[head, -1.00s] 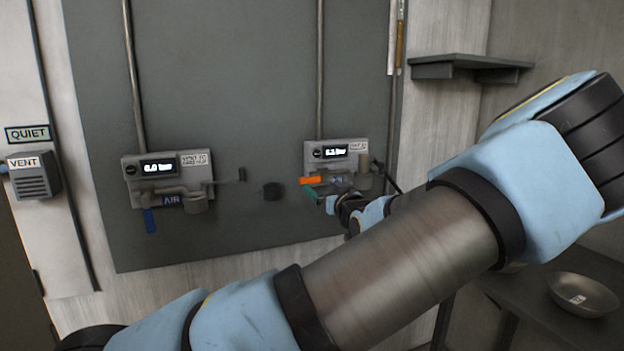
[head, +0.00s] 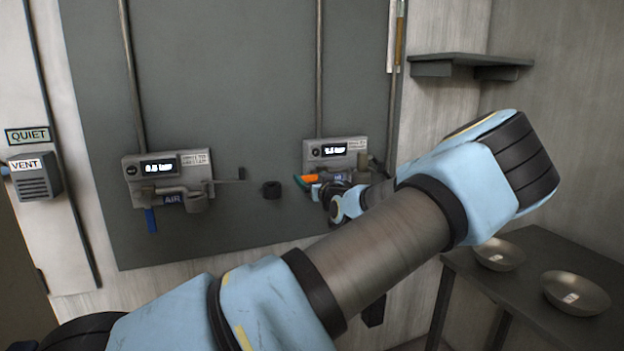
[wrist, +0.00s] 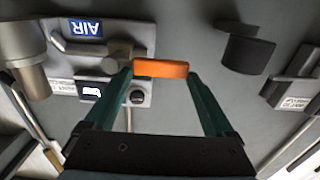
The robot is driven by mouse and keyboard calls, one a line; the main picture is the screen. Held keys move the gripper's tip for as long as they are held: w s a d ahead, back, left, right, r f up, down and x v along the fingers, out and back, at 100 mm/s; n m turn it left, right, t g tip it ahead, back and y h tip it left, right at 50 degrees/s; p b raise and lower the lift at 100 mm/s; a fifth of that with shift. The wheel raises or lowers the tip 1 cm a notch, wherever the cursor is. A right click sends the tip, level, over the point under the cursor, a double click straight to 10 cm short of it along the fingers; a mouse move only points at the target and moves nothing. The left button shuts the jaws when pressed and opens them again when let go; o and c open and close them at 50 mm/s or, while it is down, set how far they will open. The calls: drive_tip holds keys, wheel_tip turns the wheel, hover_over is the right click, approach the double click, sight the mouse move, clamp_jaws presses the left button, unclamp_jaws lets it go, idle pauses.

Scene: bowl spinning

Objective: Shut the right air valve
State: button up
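The right air valve unit (head: 336,150) is on the grey wall panel, with a lit display I cannot read surely. Its orange lever (head: 310,178) points left, about level. My gripper (head: 312,186) is at this lever, coming from the lower right. In the wrist view, the orange lever (wrist: 160,69) spans between the tips of my two green fingers, one near each end. My gripper (wrist: 158,76) is open; whether a finger touches the lever I cannot tell. The AIR label (wrist: 86,28) shows upside down there. My wrist partly hides the unit's lower part.
A left valve unit (head: 168,178) has a blue lever (head: 150,220) hanging down. A black knob (head: 271,189) sticks out between the units. A dark table (head: 540,262) with two bowls (head: 498,254) stands at the right, below a shelf (head: 470,62). A VENT box (head: 34,174) is at far left.

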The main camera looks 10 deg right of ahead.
clamp_jaws()
idle(0.5)
drive_tip(key=shift+f+b, duration=0.2)
drive_tip(key=shift+b, duration=0.25)
drive_tip(key=d+f+n+b, duration=0.2)
drive_tip(key=n+b, duration=0.7)
drive_tip(key=b, duration=0.5)
drive_tip(key=d+f+n+b, duration=0.2)
drive_tip(key=f+n+b, duration=0.3)
drive_tip(key=n+b, duration=0.4)
drive_tip(key=b, duration=0.5)
drive_tip(key=shift+w+d, duration=0.3)
drive_tip(key=shift+d, duration=0.1)
drive_tip(key=shift+d+r, duration=0.1)
drive_tip(key=shift+r, duration=0.05)
drive_tip(key=shift+o, duration=1.2)
unclamp_jaws()
